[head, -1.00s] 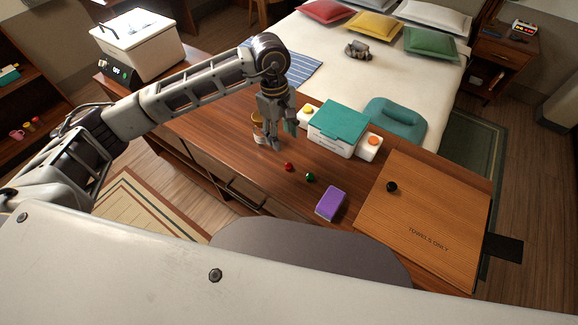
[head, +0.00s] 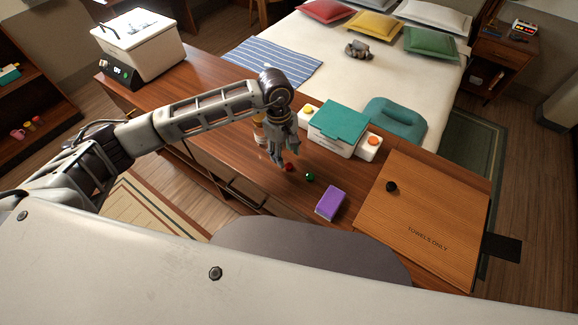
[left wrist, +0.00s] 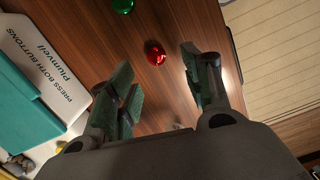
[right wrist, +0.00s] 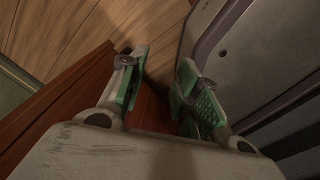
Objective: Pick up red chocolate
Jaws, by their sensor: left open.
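The red chocolate (head: 290,167) is a small shiny red ball on the wooden counter. In the head view it is partly covered by my left gripper (head: 281,160), which hangs just above and beside it, pointing down. In the left wrist view the red chocolate (left wrist: 155,53) lies on the counter ahead of the fingers, between their lines. My left gripper (left wrist: 160,85) is open and empty. A green chocolate (head: 310,176) sits a little to the right of the red one. My right gripper (right wrist: 165,80) shows only in the right wrist view, open and empty near a counter edge.
A purple block (head: 331,203) lies to the right of the chocolates. A white box with a teal lid (head: 340,121) and button units stand behind. A jar (head: 259,130) is close behind the left gripper. A wooden board (head: 420,215) covers the right end.

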